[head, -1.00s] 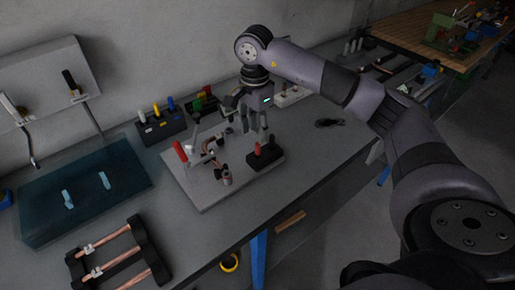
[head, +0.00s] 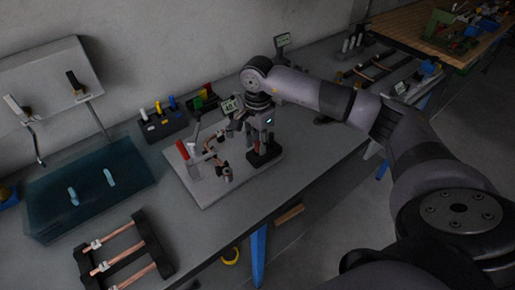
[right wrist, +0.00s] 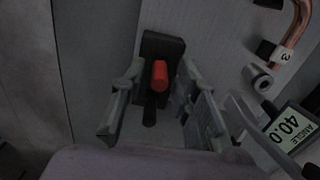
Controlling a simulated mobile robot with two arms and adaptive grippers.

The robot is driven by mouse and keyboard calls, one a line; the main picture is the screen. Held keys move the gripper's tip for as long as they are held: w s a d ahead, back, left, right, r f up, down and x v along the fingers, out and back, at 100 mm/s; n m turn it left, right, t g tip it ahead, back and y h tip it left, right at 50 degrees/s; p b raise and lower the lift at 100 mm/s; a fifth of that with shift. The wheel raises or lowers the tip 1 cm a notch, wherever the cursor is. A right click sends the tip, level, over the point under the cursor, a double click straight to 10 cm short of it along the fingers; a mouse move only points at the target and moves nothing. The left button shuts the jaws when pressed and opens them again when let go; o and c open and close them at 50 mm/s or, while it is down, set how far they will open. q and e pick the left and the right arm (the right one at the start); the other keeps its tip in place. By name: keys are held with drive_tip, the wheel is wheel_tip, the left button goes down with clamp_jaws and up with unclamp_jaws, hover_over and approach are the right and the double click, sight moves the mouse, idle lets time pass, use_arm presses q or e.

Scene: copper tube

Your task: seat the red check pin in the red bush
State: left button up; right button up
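The red check pin (right wrist: 160,74) stands in a black block (right wrist: 163,45), beside a black pin (right wrist: 150,108). My right gripper (right wrist: 156,88) is open, with one finger on each side of the red pin and clear space between pin and fingers. In the head view my right gripper (head: 261,142) points down over the black block (head: 266,158) and hides its pins. A bent copper tube (right wrist: 301,25) and a grey cylindrical fitting (right wrist: 260,80) are to the right in the wrist view. I cannot make out the red bush. My left gripper is not in view.
The fixture plate (head: 205,193) carries the tube, a red-handled clamp (head: 182,150) and a display reading 40.0 (right wrist: 293,127). A rack of coloured tools (head: 163,125) stands behind.

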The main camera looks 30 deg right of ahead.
clamp_jaws()
drive_tip(key=shift+r, duration=0.1)
idle(0.3)
